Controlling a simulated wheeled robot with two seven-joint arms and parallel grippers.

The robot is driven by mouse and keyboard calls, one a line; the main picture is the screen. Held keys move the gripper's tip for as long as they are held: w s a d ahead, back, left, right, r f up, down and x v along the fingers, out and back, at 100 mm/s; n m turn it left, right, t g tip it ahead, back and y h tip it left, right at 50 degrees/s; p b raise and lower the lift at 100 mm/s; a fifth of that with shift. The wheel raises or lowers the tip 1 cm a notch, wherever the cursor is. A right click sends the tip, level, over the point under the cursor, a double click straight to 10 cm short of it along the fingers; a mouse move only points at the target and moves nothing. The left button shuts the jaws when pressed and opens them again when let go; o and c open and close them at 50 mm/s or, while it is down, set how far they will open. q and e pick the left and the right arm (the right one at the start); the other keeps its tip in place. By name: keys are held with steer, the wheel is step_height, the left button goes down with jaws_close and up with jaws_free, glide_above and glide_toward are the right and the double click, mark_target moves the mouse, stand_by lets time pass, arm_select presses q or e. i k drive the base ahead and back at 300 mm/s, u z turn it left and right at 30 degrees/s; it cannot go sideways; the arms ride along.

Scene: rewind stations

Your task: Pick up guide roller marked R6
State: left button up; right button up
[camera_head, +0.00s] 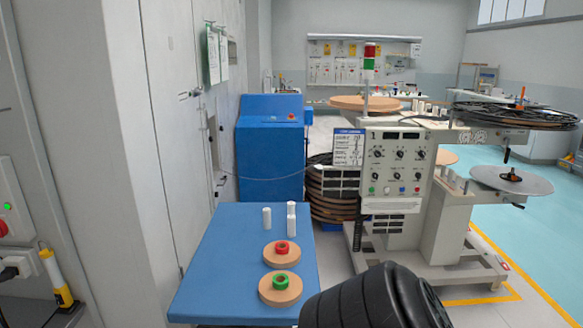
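Small white cylinders that look like guide rollers stand upright on the blue table. One white roller (267,217) stands at the left. Another white roller (291,218) stands just right of it and looks taller, possibly two pieces in line or stacked; I cannot tell. No R6 marking is readable on any of them at this distance. Neither of my grippers shows in the view.
The blue table (215,265) also holds a tan disc with a red hub (282,248) and one with a green hub (280,282), nearer me. A rewind machine (398,165) stands right of it, a blue cabinet (270,150) behind, a grey wall left. The table's left half is clear.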

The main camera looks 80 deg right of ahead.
mark_target(458, 177)
steer(key=z, duration=3.6)
steer(key=i, duration=3.4)
steer(key=u, duration=0.25)
